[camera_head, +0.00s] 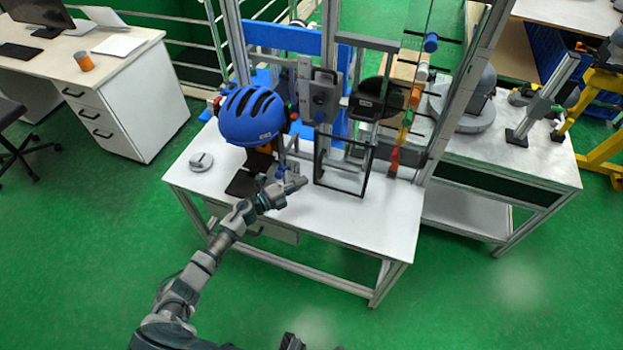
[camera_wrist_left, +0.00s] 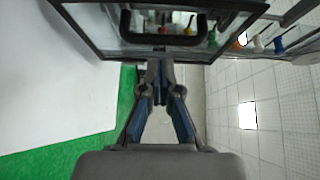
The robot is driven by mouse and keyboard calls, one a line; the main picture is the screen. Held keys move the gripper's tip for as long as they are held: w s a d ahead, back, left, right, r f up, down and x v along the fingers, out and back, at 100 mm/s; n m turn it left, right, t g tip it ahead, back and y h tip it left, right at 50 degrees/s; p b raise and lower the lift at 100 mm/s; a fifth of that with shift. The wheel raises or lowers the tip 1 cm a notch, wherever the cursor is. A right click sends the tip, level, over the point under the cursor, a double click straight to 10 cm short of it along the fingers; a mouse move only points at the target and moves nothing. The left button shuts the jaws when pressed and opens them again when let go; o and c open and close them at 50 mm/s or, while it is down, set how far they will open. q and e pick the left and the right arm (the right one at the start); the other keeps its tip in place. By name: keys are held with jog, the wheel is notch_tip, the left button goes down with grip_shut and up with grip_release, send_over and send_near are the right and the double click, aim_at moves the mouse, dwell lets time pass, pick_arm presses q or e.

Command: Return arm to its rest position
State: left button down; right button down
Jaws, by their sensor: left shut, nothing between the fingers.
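My left arm comes in from the lower left in the head view and reaches over the white table (camera_head: 385,228). Its gripper (camera_head: 300,184) is shut and empty, just left of a dark-framed clear door (camera_head: 343,178) on the drop tower. In the left wrist view the gripper's fingertips (camera_wrist_left: 160,66) are together with nothing between them, and the dark frame and its handle (camera_wrist_left: 165,38) lie ahead of them. I cannot tell whether the fingertips touch the frame. My right gripper cannot be made out.
A blue helmet (camera_head: 252,116) sits at the tower, left of and behind the gripper. A small grey disc (camera_head: 201,161) lies on the table's left. Tower posts (camera_head: 463,85) rise at right, beside a second table (camera_head: 520,158). Green floor (camera_head: 90,270) in front is open.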

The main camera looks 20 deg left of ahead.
pick_arm(q)
jog(key=v, duration=0.7)
jog(key=s+d+f+n+g+y, duration=0.1)
jog(key=s+f+n+g+y, duration=0.1)
jog(key=s+f+n+y, duration=0.5)
jog(key=s+f+n+g+y, duration=0.1)
jog(key=s+f+n+y, duration=0.1)
jog(key=s+n+y, duration=0.65)
jog(key=s+d+f+n+g+h, duration=0.1)
jog(key=s+d+n+g+h, duration=0.2)
jog(key=s, duration=0.7)
jog(key=s+d+f+n+g+h, duration=0.1)
jog(key=s+d+n+g+h, duration=0.15)
jog(key=s+n+g, duration=0.45)
jog(key=s+f+m, duration=0.1)
jog(key=s+f, duration=0.3)
jog(key=f, duration=1.1)
jog(key=s+f+m, duration=0.1)
jog(key=s+f, duration=0.2)
jog(key=f, duration=1.2)
jog(key=shift+s+f+y, duration=0.35)
jog(key=shift+s+y, duration=0.05)
